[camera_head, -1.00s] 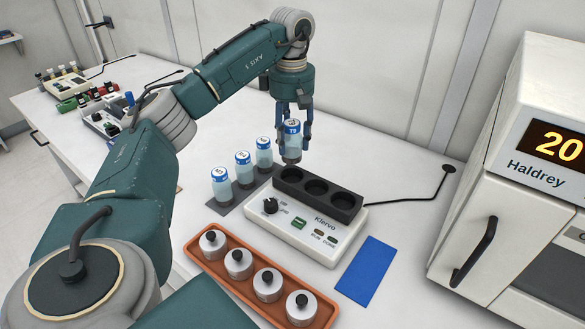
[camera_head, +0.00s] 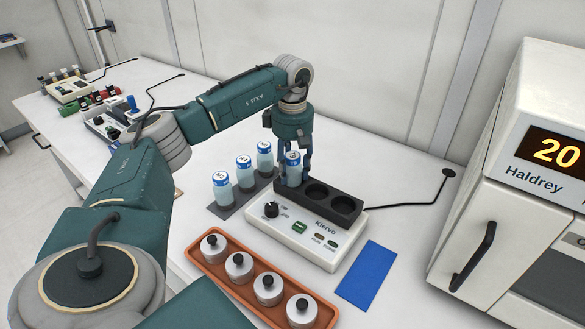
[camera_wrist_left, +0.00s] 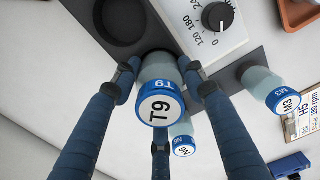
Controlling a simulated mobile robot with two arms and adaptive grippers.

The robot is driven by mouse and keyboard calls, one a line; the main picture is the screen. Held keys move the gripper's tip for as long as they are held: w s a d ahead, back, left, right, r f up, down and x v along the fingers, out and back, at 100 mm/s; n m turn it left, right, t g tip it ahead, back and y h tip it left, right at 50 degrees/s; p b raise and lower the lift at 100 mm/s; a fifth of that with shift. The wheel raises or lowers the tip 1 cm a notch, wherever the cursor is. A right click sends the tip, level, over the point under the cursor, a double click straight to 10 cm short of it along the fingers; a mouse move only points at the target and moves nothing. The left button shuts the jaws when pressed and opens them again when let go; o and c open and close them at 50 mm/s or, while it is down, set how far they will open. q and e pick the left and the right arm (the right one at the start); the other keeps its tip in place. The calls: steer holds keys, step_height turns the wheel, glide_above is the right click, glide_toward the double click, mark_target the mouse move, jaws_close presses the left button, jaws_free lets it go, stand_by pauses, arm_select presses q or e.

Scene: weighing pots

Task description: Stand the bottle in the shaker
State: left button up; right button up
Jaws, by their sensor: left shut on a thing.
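The bottle with blue-and-white cap marked T9 (camera_head: 292,170) is held upright in my left gripper (camera_head: 292,180). In the left wrist view its cap (camera_wrist_left: 160,104) sits between the blue fingers of my gripper (camera_wrist_left: 160,78), which are shut on it. The shaker (camera_head: 312,232) is a white box marked Klervo with a black block of wells on top. The bottle is at the left end of the block, at the left well; the middle and right wells are empty. The fingers and bottle hide that well, so how deep the bottle sits cannot be told.
Several similar bottles (camera_head: 245,170) stand on a dark strip (camera_head: 229,207) left of the shaker, close to my gripper. An orange tray (camera_head: 206,260) of metal weights lies in front. A blue mat (camera_head: 366,275) and a white Haldrey cabinet (camera_head: 480,215) are at right.

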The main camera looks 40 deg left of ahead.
arm_select(q)
steer(key=o, duration=1.4)
step_height(320, 180, up, 12)
steer(key=shift+r+b, duration=0.15)
steer(key=shift+b, duration=0.2)
